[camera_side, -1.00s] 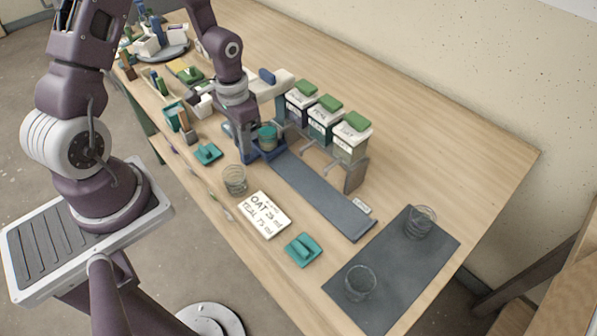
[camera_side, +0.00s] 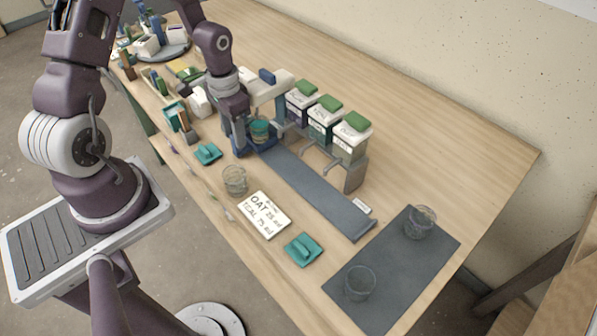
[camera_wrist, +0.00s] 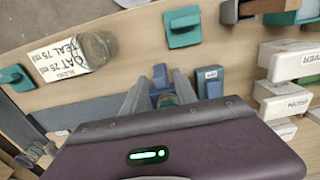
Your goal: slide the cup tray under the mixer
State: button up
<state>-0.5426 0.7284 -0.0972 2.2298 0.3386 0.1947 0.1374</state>
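The blue cup tray (camera_side: 266,147) sits at the far end of the long grey rail (camera_side: 318,192), beside the mixer. A glass cup with teal contents (camera_side: 260,127) stands on it. The white mixer (camera_side: 268,88) has a blue knob and reaches over the rail's far end. My gripper (camera_side: 239,148) is low at the tray's left side. In the wrist view its fingers (camera_wrist: 160,92) lie on both sides of a blue upright part of the tray (camera_wrist: 161,76), and they appear shut on it. The finger contact is partly hidden by my wrist.
Three lidded bins (camera_side: 325,118) stand on a rack right of the rail. A glass (camera_side: 235,180), a recipe card (camera_side: 264,215) and teal blocks (camera_side: 303,249) lie in front. A dark mat (camera_side: 392,268) with two glasses is at the near right. The table's back right is clear.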

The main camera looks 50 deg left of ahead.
jog(key=shift+r, duration=3.5)
jog(key=shift+r, duration=0.1)
jog(key=s+d+r+t+y, duration=0.15)
jog(key=d+r, duration=0.25)
jog(key=r, duration=0.4)
jog(key=s+d+r+t, duration=0.1)
jog(key=s+d+r, duration=0.25)
jog(key=r, duration=0.35)
jog(key=s+d+r+t+h, duration=0.1)
jog(key=s+d+r+t, duration=0.2)
jog(key=s+d+r, duration=0.2)
jog(key=s+d, duration=0.2)
jog(key=s, duration=0.2)
jog(key=shift+r, duration=0.2)
jog(key=shift+a+h, duration=0.1)
jog(key=shift+h, duration=0.15)
jog(key=shift+c, duration=0.3)
